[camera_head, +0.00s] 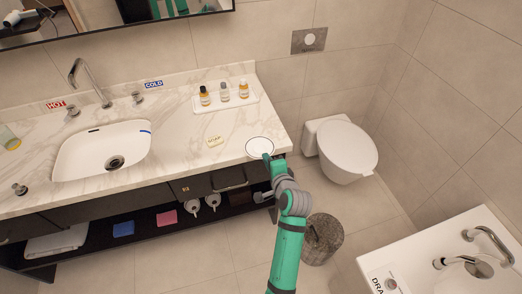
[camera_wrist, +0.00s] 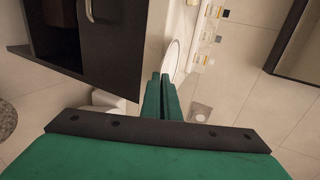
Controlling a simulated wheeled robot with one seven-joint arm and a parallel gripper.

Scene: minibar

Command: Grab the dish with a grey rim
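The dish with a grey rim (camera_head: 260,146) is round and white, with a thin dark edge. In the head view it is at the right front corner of the marble counter. In the wrist view the dish (camera_wrist: 172,58) shows nearly edge-on, just beyond the fingertips. My gripper (camera_head: 267,157) reaches its near right edge from the front. In the wrist view the green fingers of my gripper (camera_wrist: 160,78) are close together, with the dish's rim at their tips. They look shut on the rim; the exact contact is partly hidden.
The sink (camera_head: 90,150) is farther left. A toilet (camera_head: 347,150) stands right, a waste bin (camera_head: 322,240) below.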

